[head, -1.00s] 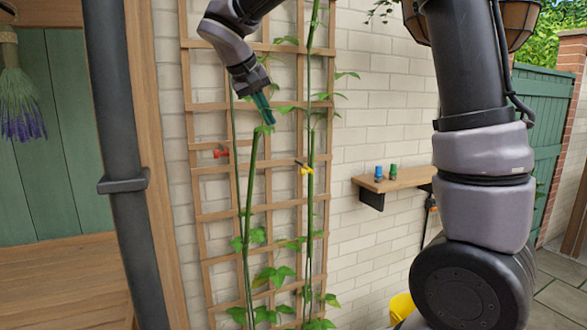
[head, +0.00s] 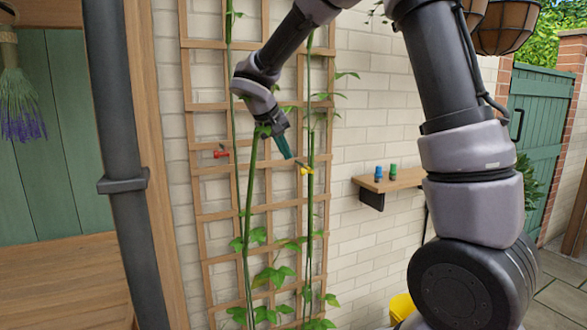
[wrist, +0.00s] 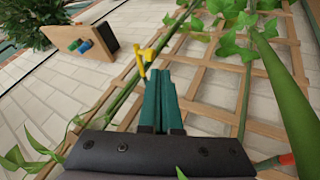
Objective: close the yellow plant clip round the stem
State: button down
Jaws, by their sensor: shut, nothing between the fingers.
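The yellow plant clip (head: 306,170) is at the right-hand green stem (head: 310,205) on the trellis. In the wrist view the yellow clip (wrist: 146,58) shows a forked shape beside the stem, just beyond my fingertips. I cannot tell whether its arms meet around the stem. My gripper (head: 289,156) has its teal fingers together and empty, a little up and left of the clip. In the wrist view the shut fingers (wrist: 157,76) point towards the clip; contact is not clear.
A wooden trellis (head: 197,170) stands against the pale brick wall. A red clip (head: 220,154) sits by the left stem. A wall shelf (head: 400,181) to the right holds a blue clip (head: 379,172) and a green clip (head: 393,171). Leaves and the left stem crowd my wrist.

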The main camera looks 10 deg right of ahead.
aim_at(313, 172)
jog(key=x, duration=0.7)
dwell(0.3)
jog(key=shift+s+d+r+n+t+y, duration=0.1)
jog(key=shift+s+d+n+t+y, duration=0.25)
jog(key=shift+d+n, duration=0.3)
jog(key=shift+s+d+n+t+y, duration=0.15)
jog(key=shift+d+n+y, duration=0.3)
jog(key=shift+d+n, duration=0.15)
jog(key=d+n+t+y, duration=0.1)
jog(key=d+n+y, duration=0.1)
jog(key=d+n, duration=0.1)
jog(key=shift+s+d+n, duration=0.15)
jog(key=shift+s+n, duration=0.05)
jog(key=shift+n, duration=0.15)
jog(key=w+d+n+y, duration=0.1)
jog(key=w+d, duration=0.6)
jog(key=d, duration=0.2)
jog(key=shift+d+n, duration=0.15)
jog(key=shift+n, duration=0.15)
jog(key=shift+w, duration=0.15)
